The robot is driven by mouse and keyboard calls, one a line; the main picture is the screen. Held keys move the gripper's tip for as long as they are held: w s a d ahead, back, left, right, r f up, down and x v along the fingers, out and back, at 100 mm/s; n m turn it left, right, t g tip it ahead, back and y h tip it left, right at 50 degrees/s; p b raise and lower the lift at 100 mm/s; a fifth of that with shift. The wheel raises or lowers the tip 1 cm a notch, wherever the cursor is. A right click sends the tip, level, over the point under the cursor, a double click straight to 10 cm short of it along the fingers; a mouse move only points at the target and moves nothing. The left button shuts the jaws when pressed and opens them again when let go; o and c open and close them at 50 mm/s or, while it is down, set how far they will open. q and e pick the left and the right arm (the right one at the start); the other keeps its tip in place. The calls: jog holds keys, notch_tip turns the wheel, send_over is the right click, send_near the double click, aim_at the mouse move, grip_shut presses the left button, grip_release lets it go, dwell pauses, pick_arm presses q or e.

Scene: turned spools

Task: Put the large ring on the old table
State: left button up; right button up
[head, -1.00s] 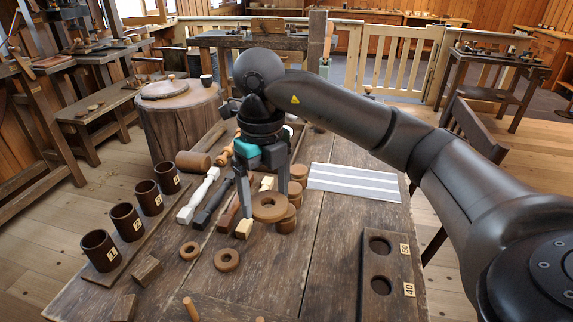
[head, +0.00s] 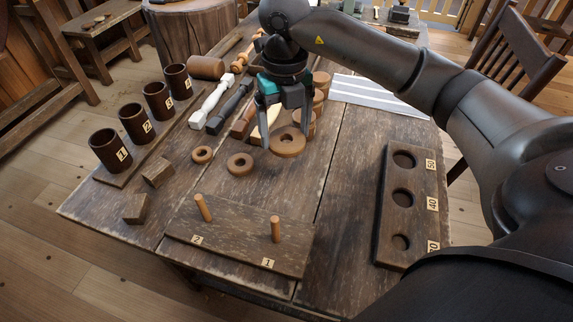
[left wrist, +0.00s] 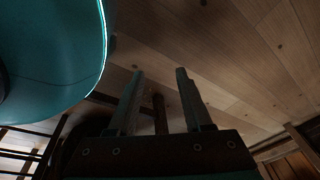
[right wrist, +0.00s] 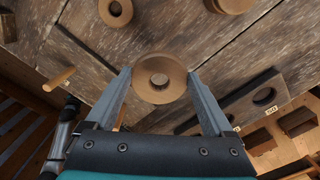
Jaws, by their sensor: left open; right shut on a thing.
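The large ring (head: 288,152) is a flat brown wooden disc with a hole. My right gripper (head: 286,133) is shut on it, one finger on each side. The right wrist view also shows the ring (right wrist: 142,79) between the right fingertips (right wrist: 159,77). The ring appears to be a little above the worn wooden table (head: 335,195), beyond two smaller rings (head: 240,170) (head: 202,160). The exact gap cannot be told. My left gripper (left wrist: 160,75) is open and empty in the left wrist view, with floorboards behind it. It is not in the head view.
A board with two pegs (head: 240,238) lies at the table's front. A board with three holes (head: 408,222) is on the right. Numbered cups (head: 107,152) stand at the left. A white striped sheet (head: 365,92) lies behind right.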

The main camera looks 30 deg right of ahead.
jog(key=b, duration=0.2)
send_over(285, 177)
notch_tip(285, 177, down, 6)
jog(key=shift+f+b, duration=0.4)
jog(key=shift+f, duration=1.6)
pick_arm(q)
jog(key=w+d+r, duration=0.3)
jog(key=w+d, duration=0.1)
jog(key=shift+w+r, duration=0.3)
jog(key=shift+r, duration=0.05)
pick_arm(e)
jog(key=shift+f, duration=0.4)
jog(key=shift+f, duration=0.1)
jog(key=o, duration=1.1)
pick_arm(q)
jog(key=shift+w+r, duration=0.15)
jog(key=shift+r, duration=0.05)
jog(key=s+a+f+p, duration=0.4)
jog(key=s, duration=0.2)
jog(key=shift+s+a+f, duration=0.2)
jog(key=shift+a+f, duration=0.05)
jog(key=shift+a, duration=0.15)
pick_arm(e)
jog(key=shift+r, duration=6.15)
